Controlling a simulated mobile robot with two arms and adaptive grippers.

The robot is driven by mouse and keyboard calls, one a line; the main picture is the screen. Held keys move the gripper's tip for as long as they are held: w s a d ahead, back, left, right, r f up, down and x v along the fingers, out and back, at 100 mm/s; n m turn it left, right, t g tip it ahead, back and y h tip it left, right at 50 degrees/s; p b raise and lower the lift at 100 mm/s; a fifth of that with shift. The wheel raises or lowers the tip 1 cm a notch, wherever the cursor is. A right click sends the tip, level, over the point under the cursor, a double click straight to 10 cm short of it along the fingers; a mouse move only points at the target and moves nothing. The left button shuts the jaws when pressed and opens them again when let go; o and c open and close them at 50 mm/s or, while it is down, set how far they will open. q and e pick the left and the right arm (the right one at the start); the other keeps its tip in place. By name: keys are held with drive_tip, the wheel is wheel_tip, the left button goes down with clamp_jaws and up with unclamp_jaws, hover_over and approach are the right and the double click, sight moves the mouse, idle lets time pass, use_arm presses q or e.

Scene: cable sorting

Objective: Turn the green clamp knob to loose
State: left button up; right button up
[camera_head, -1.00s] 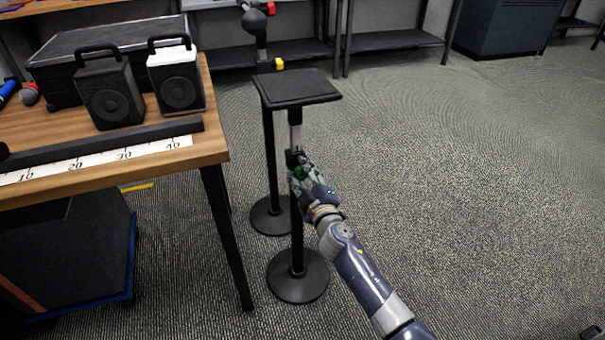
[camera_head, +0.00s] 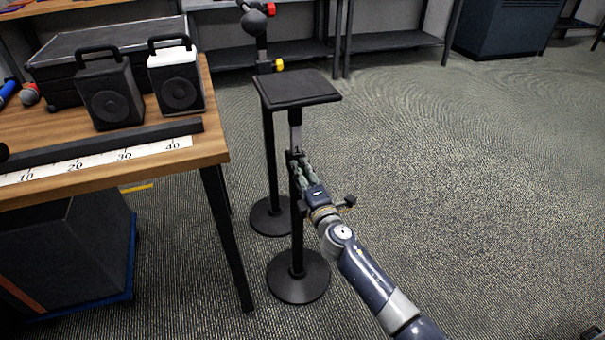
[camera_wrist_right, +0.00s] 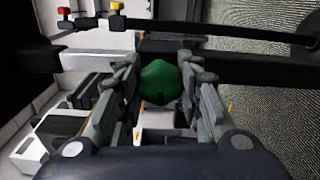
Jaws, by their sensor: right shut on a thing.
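The green clamp knob (camera_wrist_right: 160,83) sits between the two fingers of my right gripper (camera_wrist_right: 163,72) in the right wrist view, with a finger on each side. My right gripper (camera_head: 299,166) is shut on it at the pole of the near stand, below its flat black top plate (camera_head: 298,88). In the head view the knob is hidden by the gripper. The stand is upright on a round black base (camera_head: 298,282).
A second stand just behind carries a yellow knob (camera_head: 279,65) and a red knob (camera_head: 271,9). A wooden table (camera_head: 215,152) with two speakers and a ruler is at the left. The carpet at the right is open.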

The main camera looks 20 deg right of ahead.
drive_tip(key=shift+n, duration=0.4)
drive_tip(key=o, duration=1.1)
drive_tip(key=shift+s, duration=0.1)
drive_tip(key=s, duration=1.1)
drive_tip(key=shift+s+d, duration=0.2)
drive_tip(key=shift+s, duration=0.2)
